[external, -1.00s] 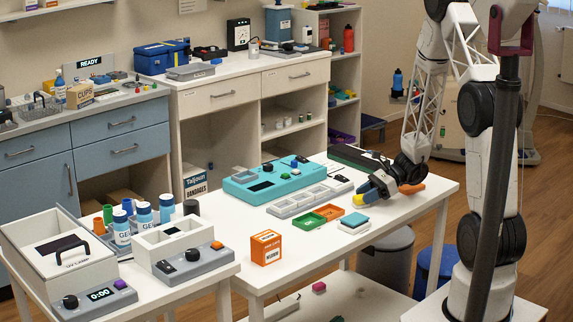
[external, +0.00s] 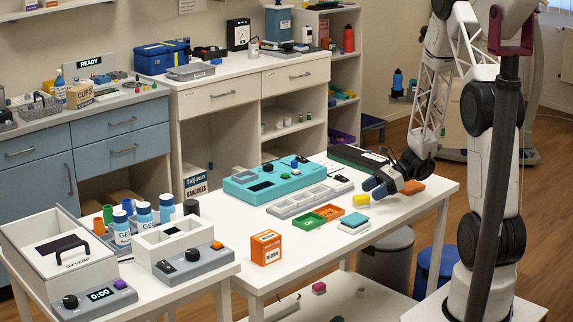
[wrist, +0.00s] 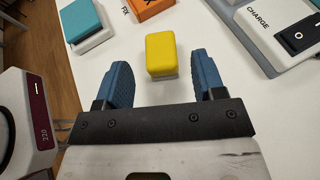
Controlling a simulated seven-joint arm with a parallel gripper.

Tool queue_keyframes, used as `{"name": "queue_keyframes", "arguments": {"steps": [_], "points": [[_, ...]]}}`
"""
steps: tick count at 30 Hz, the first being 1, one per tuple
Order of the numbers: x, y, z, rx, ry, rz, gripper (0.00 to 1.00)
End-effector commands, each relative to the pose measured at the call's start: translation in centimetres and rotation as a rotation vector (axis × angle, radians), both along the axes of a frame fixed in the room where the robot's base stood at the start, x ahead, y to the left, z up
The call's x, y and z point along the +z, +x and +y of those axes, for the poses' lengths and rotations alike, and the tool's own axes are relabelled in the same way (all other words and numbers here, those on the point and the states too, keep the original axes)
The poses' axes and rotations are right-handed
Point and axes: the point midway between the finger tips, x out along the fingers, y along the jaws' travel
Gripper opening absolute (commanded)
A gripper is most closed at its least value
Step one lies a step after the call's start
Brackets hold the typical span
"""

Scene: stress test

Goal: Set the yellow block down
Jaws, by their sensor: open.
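The yellow block (wrist: 160,52) rests on the white table, just ahead of my fingertips in the wrist view. My gripper (wrist: 162,70) is open and empty, its blue fingers spread to either side of the block's near end with gaps between. In the external view my gripper (external: 372,187) is low over the right part of the table.
A teal block on a white base (external: 354,222) and an orange tray (external: 329,211) lie near my gripper. An orange object (external: 411,187) is beside it on the right. A device marked CHARGE (wrist: 285,30) stands to the right in the wrist view.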

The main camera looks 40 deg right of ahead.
Motion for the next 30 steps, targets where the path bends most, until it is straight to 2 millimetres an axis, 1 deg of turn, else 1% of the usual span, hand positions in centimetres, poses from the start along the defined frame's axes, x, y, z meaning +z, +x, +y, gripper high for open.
{"name": "queue_keyframes", "arguments": {"steps": [1,18,24,30], "points": [[0.3,-0.2,-0.6,-0.003,0.000,-0.001,0.63],[2.9,-2.6,-6.5,-0.001,-0.001,-0.002,0.63],[3.4,-3.1,-7.6,-0.001,0.000,0.000,0.63],[3.6,-3.3,-7.9,0.000,0.001,0.000,0.63]]}}
